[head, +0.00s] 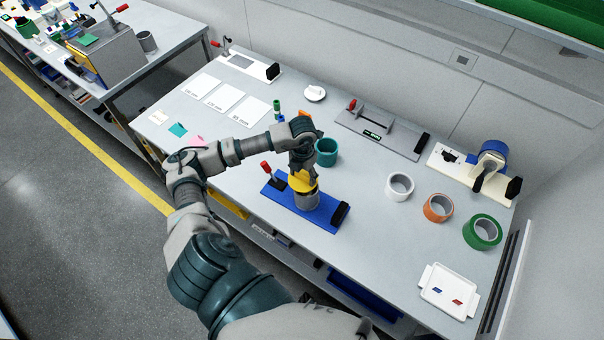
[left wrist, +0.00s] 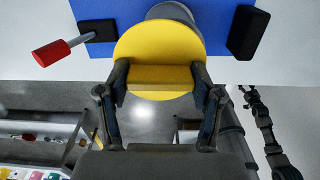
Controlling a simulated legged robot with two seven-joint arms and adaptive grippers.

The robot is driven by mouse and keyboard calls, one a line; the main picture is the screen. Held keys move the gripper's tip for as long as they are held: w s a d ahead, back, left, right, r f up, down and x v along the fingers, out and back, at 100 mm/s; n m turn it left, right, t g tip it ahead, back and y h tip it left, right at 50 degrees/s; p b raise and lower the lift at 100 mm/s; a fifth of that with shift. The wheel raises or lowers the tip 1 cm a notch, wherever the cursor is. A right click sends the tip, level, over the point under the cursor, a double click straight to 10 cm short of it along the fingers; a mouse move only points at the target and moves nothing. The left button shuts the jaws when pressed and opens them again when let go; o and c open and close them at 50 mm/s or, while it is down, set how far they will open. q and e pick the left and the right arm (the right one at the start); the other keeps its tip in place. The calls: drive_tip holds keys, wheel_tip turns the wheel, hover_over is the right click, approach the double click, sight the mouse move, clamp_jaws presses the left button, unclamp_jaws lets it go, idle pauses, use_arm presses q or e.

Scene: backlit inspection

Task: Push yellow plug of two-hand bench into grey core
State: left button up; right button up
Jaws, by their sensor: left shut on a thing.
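The two-hand bench is a blue base plate (head: 318,220) on the table, with a red-handled lever (head: 265,167) at its left end and a black block (head: 341,213) at its right. The grey core (head: 306,201) stands upright on the plate. The yellow plug (head: 299,183) is at the core's top; I cannot tell how deep it sits. In the left wrist view, the plug is a round disc (left wrist: 157,45) with a raised grip, hiding most of the core (left wrist: 172,12). My left gripper (left wrist: 159,80) is shut on that grip from above. My right gripper is out of view.
A teal cup (head: 326,153) stands just behind the bench. Tape rolls in white (head: 400,187), orange (head: 438,208) and green (head: 482,232) lie to the right, with a white tray (head: 447,289) nearer the corner. A grey fixture (head: 380,135) stands behind.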

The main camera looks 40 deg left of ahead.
use_arm(q)
drive_tip(key=shift+a, duration=0.1)
drive_tip(key=shift+a+f, duration=0.1)
drive_tip(key=shift+a, duration=0.4)
drive_tip(key=shift+d, duration=1.35)
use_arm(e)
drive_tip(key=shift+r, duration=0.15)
use_arm(q)
drive_tip(key=shift+a, duration=0.1)
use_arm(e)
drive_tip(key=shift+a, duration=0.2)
